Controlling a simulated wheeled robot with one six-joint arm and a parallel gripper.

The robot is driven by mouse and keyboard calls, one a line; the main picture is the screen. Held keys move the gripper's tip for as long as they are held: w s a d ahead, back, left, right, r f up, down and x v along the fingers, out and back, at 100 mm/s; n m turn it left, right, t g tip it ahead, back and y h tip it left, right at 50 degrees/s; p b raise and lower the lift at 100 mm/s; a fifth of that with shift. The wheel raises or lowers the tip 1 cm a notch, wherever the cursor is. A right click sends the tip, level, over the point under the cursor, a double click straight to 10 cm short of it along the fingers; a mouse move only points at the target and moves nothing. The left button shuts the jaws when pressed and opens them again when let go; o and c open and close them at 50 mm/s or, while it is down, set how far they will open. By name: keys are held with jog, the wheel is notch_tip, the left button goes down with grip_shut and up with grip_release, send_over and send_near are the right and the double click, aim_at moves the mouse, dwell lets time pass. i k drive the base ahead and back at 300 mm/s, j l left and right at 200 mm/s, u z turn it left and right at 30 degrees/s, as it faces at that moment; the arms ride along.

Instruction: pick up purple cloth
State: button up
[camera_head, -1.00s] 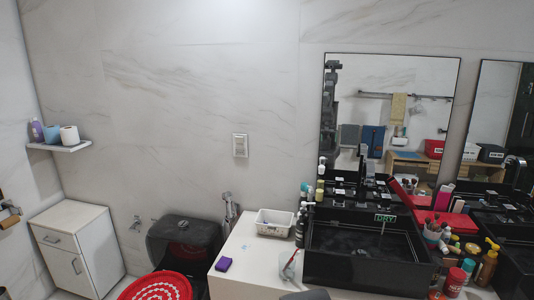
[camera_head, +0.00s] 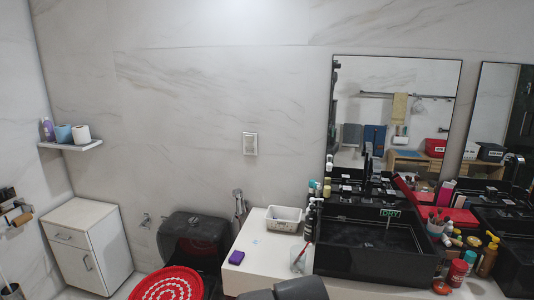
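The purple cloth (camera_head: 236,257) is a small folded block. It lies on the left end of the white counter (camera_head: 262,272), near its left edge and in front of the white basket. Nothing touches it from above. Dark rounded parts at the bottom edge, right of the cloth, look like my arm. My gripper's fingertips do not show, so its opening and what it may hold are hidden.
A white basket (camera_head: 284,219), a clear cup (camera_head: 298,259) with a toothbrush and the black sink (camera_head: 375,246) stand right of the cloth. Bottles crowd farther right. A toilet (camera_head: 192,238) and red round mat (camera_head: 168,287) are left. Counter around the cloth is bare.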

aim_at(236, 258)
jog(key=k+j+z, duration=0.1)
jog(key=i+j+z, duration=0.4)
jog(key=i, duration=0.2)
jog(key=i+j+z, duration=0.4)
jog(key=i+j, duration=0.05)
jog(key=i, duration=0.1)
